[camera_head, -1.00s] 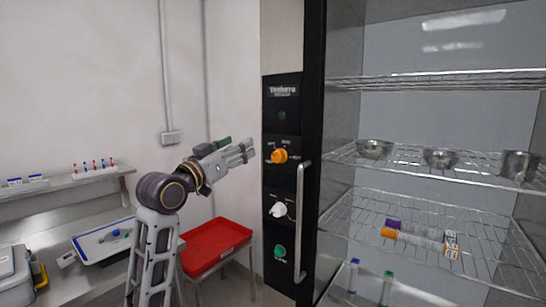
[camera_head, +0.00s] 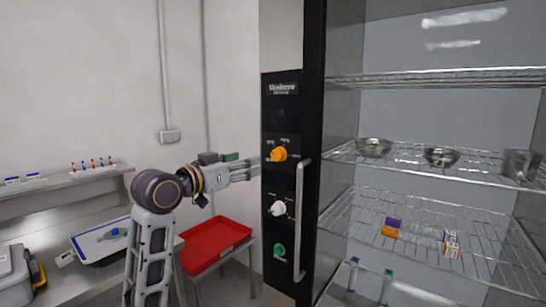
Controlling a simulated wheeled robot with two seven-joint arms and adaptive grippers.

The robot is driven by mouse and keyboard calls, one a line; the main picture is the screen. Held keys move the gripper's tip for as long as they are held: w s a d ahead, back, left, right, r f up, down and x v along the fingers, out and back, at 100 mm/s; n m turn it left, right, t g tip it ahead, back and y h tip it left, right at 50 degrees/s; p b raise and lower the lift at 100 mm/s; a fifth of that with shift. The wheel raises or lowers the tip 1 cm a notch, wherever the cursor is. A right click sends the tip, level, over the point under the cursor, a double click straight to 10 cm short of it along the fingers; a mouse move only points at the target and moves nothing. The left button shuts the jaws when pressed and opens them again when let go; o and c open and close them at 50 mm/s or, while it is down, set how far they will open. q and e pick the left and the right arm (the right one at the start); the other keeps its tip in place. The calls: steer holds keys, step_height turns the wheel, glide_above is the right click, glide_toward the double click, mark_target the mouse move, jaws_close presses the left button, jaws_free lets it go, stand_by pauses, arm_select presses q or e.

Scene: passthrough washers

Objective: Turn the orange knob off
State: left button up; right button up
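The orange knob (camera_head: 279,154) sits on the black control panel of the tall cabinet, above a white knob (camera_head: 278,208) and a green button (camera_head: 279,250). My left gripper (camera_head: 256,168) points right, its fingertips close to the panel's left edge, just left of and slightly below the orange knob. The fingers overlap in this side view, so their opening is unclear. I cannot tell whether they touch the panel. My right gripper is out of view.
The cabinet's vertical metal handle (camera_head: 299,220) stands right of the knobs. Wire shelves with metal bowls (camera_head: 440,157) are inside. A red tray (camera_head: 214,246) lies below my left arm. A steel bench (camera_head: 100,210) with a rack and a blue-edged tray is at left.

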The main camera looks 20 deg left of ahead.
arm_select(q)
glide_toward(275, 155)
steer(key=x, duration=0.6)
steer(key=shift+w+d+r+p, duration=0.1)
steer(key=shift+w+d+p, duration=0.1)
steer(key=shift+p, duration=0.15)
steer(key=shift+x, duration=1.2)
steer(key=shift+a, duration=0.1)
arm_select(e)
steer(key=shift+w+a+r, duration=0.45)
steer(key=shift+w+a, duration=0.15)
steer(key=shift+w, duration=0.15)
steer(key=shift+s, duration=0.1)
